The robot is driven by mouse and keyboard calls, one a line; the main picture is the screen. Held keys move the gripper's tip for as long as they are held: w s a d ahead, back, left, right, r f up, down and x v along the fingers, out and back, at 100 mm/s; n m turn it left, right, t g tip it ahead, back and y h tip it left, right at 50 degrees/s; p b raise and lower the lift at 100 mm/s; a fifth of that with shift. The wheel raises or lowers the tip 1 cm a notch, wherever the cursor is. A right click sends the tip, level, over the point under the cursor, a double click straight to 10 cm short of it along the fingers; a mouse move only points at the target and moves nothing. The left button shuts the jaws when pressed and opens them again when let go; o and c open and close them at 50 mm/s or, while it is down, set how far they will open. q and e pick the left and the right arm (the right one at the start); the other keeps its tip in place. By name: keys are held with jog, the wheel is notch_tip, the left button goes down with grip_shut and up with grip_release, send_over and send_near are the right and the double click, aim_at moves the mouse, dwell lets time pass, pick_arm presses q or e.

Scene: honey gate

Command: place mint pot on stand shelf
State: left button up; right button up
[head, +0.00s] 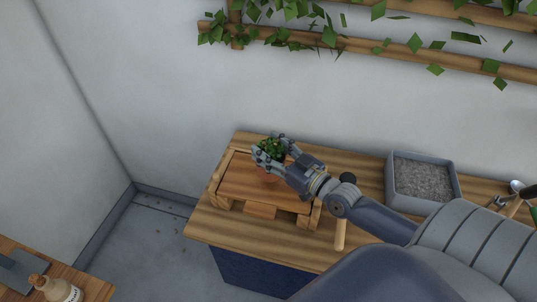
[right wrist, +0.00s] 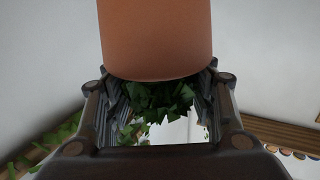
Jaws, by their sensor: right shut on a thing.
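The mint pot is a terracotta pot with green leaves (head: 270,146). My right gripper (head: 271,151) is shut on it, over the wooden stand shelf (head: 237,181). In the head view only a little of the pot shows below the fingers, and I cannot tell whether its base touches the shelf. In the right wrist view the smooth pot wall (right wrist: 155,40) fills the top middle, with leaves (right wrist: 158,103) between the dark fingers of the right gripper (right wrist: 158,95). My left gripper is in neither view.
The stand is on a wooden bench (head: 215,222). A grey tray of gravel (head: 422,180) is to the right, with tools (head: 515,187) at the far right. A wooden handle (head: 340,235) shows below my arm. Leafy wall rails (head: 430,48) run above. A bottle (head: 57,289) stands bottom left.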

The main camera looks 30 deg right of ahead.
jog(key=shift+w+r, duration=0.15)
jog(key=shift+w, duration=0.25)
notch_tip(320, 180, down, 4)
jog(key=shift+d+r, duration=0.1)
jog(key=shift+r, duration=0.1)
jog(key=shift+f, duration=0.15)
jog(key=o, duration=1.4)
jog(key=shift+f, duration=0.1)
jog(key=shift+s, duration=0.1)
